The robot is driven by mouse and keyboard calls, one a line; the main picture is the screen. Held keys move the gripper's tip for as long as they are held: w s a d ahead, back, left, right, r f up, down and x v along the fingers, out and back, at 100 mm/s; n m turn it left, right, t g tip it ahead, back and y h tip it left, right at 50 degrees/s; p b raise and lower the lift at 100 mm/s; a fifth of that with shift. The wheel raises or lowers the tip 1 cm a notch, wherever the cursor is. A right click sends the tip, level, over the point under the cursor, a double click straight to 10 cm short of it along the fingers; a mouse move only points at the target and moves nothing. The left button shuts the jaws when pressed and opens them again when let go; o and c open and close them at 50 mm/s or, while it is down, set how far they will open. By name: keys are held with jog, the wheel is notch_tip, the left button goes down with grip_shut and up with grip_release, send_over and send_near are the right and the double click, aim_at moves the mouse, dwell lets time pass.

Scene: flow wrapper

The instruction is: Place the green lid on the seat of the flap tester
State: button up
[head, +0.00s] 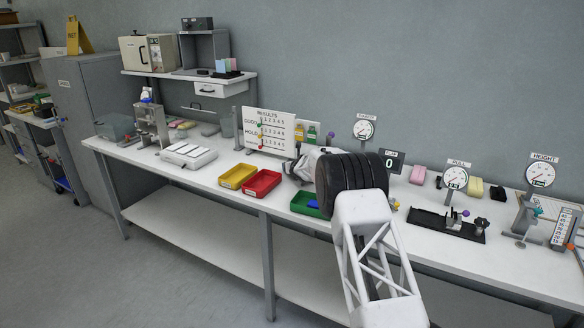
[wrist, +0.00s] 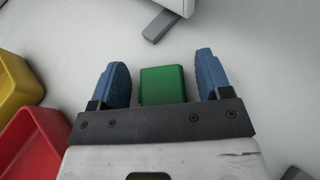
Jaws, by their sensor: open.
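A green, box-shaped piece (wrist: 163,84), which I take for the green lid, shows in the wrist view. It is between the two blue fingers of my gripper (wrist: 163,76). The jaws are open, with a gap on each side of the piece. In the head view my gripper (head: 297,168) is low over the bench, left of my dark wrist, and the green piece cannot be made out there. A small display reading 0 (head: 390,162), apparently the flap tester's, stands just right of my arm. The tester's seat is hidden or cannot be made out.
Yellow (head: 238,176) and red (head: 262,183) trays lie left of my gripper. The results board (head: 269,131) stands behind. The pull gauge rig (head: 447,224) is to the right.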

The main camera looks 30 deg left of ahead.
jog(key=shift+r, duration=0.15)
jog(key=shift+s+d+r, duration=0.15)
jog(key=shift+s+d, duration=0.05)
jog(key=shift+v, duration=5.65)
jog(key=o, duration=0.3)
jog(key=shift+o, duration=0.2)
